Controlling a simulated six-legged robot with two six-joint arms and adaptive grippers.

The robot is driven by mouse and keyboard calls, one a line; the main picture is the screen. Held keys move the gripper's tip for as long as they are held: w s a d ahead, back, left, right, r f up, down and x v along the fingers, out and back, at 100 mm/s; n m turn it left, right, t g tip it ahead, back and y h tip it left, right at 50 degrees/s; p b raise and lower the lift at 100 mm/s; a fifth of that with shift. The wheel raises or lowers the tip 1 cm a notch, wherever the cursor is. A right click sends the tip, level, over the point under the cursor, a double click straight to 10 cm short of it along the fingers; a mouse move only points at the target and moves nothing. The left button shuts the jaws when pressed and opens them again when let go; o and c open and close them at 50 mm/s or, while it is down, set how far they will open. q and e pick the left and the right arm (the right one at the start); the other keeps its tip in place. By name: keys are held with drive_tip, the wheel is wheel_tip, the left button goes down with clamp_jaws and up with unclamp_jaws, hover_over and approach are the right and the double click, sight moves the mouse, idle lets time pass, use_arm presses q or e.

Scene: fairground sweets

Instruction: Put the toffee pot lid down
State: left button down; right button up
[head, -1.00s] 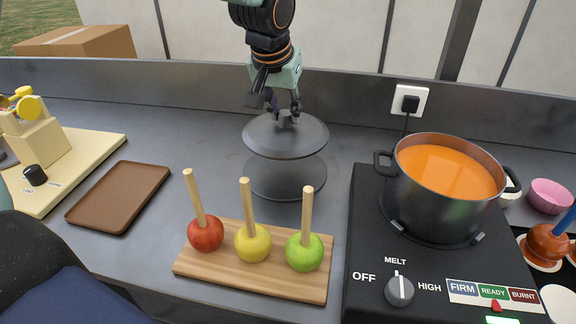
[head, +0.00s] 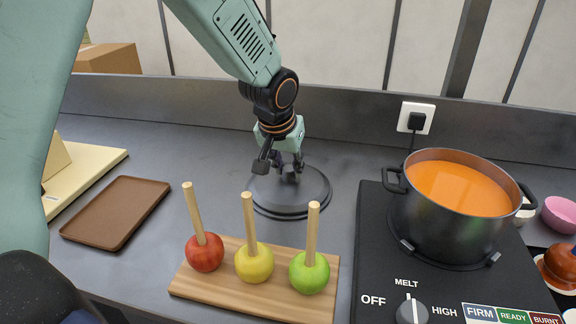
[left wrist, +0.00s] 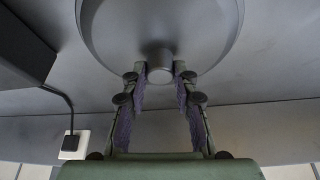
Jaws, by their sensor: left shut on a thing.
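The toffee pot lid (head: 314,191) is a dark grey disc with a small knob. It lies level and low at the counter's back middle, over a dark round outline (head: 293,215). I cannot tell whether it touches what is below. My left gripper (head: 288,174) is above it, shut on the knob. In the left wrist view the knob (left wrist: 160,66) sits between the fingertips (left wrist: 160,74), with the lid (left wrist: 205,30) around it. The toffee pot (head: 450,225) stands uncovered on the hob at right, full of orange toffee. My right gripper is out of view.
A wooden board (head: 235,297) with three sticks in apples stands in front of the lid. A brown tray (head: 115,212) lies at left. The black hob (head: 375,255) is at right. The back wall (head: 345,140) with a plug socket (head: 415,116) is close behind.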

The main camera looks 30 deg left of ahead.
use_arm(q)
drive_tip(key=shift+s, duration=0.2)
drive_tip(key=c, duration=1.4)
unclamp_jaws()
drive_tip(key=shift+f, duration=0.1)
drive_tip(key=shift+c, duration=0.2)
drive_tip(key=o, duration=0.4)
drive_tip(key=shift+w+f, duration=0.1)
drive_tip(key=shift+w, duration=0.1)
drive_tip(key=shift+s, duration=0.15)
drive_tip(key=shift+r, duration=0.7)
drive_tip(key=p+v, duration=0.2)
drive_tip(key=v, duration=0.9)
drive_tip(key=shift+p, duration=0.35)
